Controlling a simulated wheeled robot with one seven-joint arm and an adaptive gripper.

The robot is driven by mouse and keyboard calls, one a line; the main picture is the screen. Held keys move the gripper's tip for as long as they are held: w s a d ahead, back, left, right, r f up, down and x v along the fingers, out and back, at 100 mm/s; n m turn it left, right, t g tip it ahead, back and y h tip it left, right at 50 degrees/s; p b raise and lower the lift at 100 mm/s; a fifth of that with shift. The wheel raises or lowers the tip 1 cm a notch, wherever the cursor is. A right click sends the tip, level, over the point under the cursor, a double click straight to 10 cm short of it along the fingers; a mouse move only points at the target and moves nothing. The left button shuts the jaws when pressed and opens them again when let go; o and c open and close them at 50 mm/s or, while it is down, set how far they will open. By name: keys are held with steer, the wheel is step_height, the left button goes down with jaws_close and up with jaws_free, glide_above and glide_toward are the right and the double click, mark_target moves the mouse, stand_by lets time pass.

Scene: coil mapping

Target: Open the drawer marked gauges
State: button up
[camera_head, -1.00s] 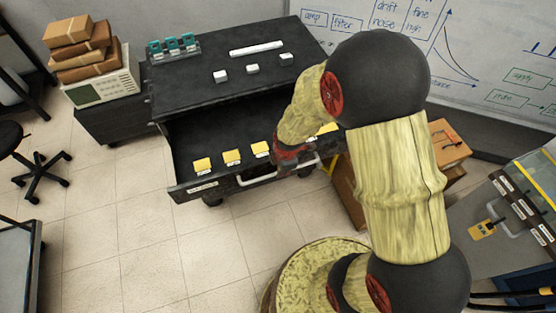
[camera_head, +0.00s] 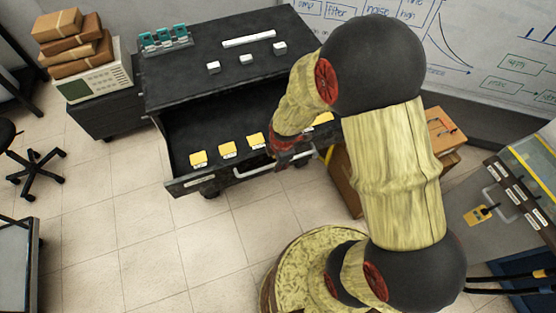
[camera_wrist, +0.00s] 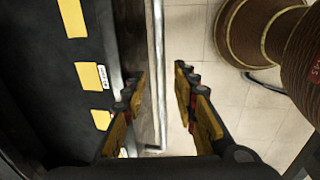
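A black drawer (camera_head: 180,187) is pulled out of the dark cabinet (camera_head: 200,85). Its front carries a small white label (camera_head: 196,182) too small to read and a silver bar handle (camera_head: 250,172). Several yellow blocks (camera_head: 227,150) sit in the open drawer; they also show in the wrist view (camera_wrist: 90,75). My gripper (camera_wrist: 160,85) is open, its fingers apart on either side of the handle bar (camera_wrist: 156,60). In the head view my arm hides the drawer's right part and most of the gripper.
White blocks (camera_head: 213,67), a white bar (camera_head: 249,38) and a teal-topped rack (camera_head: 165,40) stand on the cabinet top. Brown boxes lie on an instrument (camera_head: 95,85) at left. A cardboard box (camera_head: 345,180) stands right of the drawer. Tiled floor (camera_head: 120,230) in front is clear.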

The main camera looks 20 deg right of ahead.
step_height(320, 180, up, 12)
steer(key=s, duration=0.2)
steer(key=shift+s, duration=0.2)
steer(key=shift+f, duration=0.15)
stand_by(0.5)
steer(key=s+r+m+t+b, duration=0.3)
steer(key=s+r+m+b, duration=0.5)
steer(key=s+r+m, duration=0.6)
steer(key=r+m, duration=0.1)
steer(key=m, duration=0.3)
steer(key=shift+a, duration=0.15)
